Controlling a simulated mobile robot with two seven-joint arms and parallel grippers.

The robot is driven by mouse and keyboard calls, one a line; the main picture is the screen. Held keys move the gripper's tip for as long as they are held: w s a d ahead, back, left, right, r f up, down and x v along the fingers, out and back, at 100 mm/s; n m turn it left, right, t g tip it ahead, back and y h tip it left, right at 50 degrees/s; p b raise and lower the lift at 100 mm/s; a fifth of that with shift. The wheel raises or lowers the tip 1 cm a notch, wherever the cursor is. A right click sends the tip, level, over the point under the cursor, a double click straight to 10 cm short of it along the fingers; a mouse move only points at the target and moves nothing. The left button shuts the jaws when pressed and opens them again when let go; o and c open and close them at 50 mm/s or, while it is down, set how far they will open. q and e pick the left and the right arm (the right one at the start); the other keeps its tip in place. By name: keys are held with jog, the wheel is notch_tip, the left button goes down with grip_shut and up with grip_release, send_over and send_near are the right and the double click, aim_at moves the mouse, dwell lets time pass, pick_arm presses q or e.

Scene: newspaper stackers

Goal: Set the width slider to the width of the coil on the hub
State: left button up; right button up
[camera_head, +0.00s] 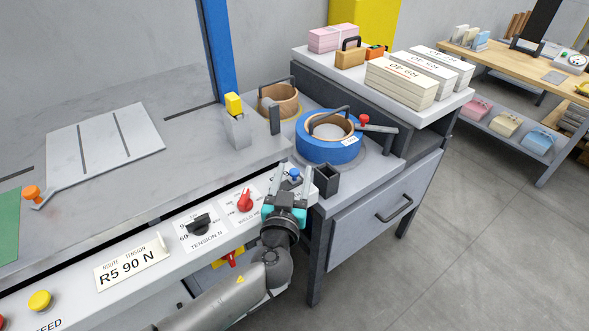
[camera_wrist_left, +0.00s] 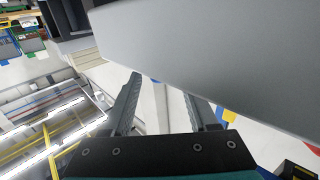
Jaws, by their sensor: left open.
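A blue strapping coil (camera_head: 325,150) with a brown core and a white label lies on the hub at the end of the machine. A small blue knob (camera_head: 294,175), perhaps the width slider's, shows at the right end of the front panel. My left gripper (camera_head: 293,171) is open, its fingers seeming to lie on either side of the knob in the head view; I cannot tell their depth. In the left wrist view the fingers (camera_wrist_left: 163,88) are apart with nothing seen between them. The slider's scale is hidden. My right gripper is in neither view.
A black square holder (camera_head: 327,180) stands right of the gripper. A red dial (camera_head: 245,201) and a black tension dial (camera_head: 198,224) are on the panel to the left. A brown coil (camera_head: 279,101) stands behind. A red-knobbed lever (camera_head: 376,124) extends beside the blue coil.

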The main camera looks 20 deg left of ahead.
pick_arm(q)
jog(key=shift+w, duration=0.75)
grip_shut()
dwell(1.0)
